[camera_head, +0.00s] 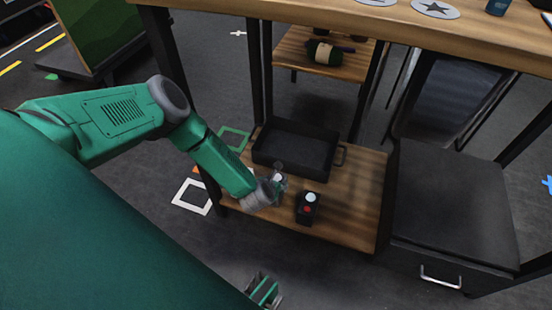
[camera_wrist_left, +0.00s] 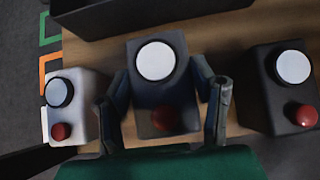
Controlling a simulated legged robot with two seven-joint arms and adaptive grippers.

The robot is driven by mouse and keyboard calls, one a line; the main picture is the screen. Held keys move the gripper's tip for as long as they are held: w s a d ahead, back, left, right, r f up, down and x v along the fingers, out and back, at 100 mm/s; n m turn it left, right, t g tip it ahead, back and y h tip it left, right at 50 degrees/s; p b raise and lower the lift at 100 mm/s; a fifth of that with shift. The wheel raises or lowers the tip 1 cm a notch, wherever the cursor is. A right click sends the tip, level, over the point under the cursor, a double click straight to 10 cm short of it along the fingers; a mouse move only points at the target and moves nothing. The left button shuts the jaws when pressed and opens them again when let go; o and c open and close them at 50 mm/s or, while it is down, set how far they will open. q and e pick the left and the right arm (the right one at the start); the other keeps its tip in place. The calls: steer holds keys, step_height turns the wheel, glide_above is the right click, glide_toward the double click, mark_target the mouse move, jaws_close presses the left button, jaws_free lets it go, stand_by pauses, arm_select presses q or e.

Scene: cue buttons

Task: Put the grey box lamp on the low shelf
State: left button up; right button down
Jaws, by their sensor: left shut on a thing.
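The grey box lamp (camera_wrist_left: 141,92), a dark grey box with a round white lamp and a red button, is between the fingers of my left gripper (camera_wrist_left: 166,98) in the left wrist view. The gripper is shut on its sides. In the head view my left gripper (camera_head: 277,187) is over the left part of the low wooden shelf (camera_head: 345,222), in front of a black tray. The gripper mostly hides the box there. I cannot tell whether the box touches the shelf.
A black box (camera_head: 306,209) with lamp and red button stands to the right on the shelf. A pale box (camera_wrist_left: 77,98) shows left of the held one in the wrist view. The black tray (camera_head: 272,160) is behind. A dark cabinet (camera_head: 450,205) stands right.

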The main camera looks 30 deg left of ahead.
arm_select(q)
step_height(320, 180, down, 2)
steer(key=shift+f+b, duration=0.25)
steer(key=shift+b, duration=0.2)
steer(key=shift+r, duration=0.1)
steer(key=o, duration=1.7)
steer(key=shift+c, duration=0.2)
steer(key=p+v, duration=0.5)
steer(key=v, duration=0.7)
steer(key=shift+p, duration=0.35)
steer(key=shift+s, duration=0.1)
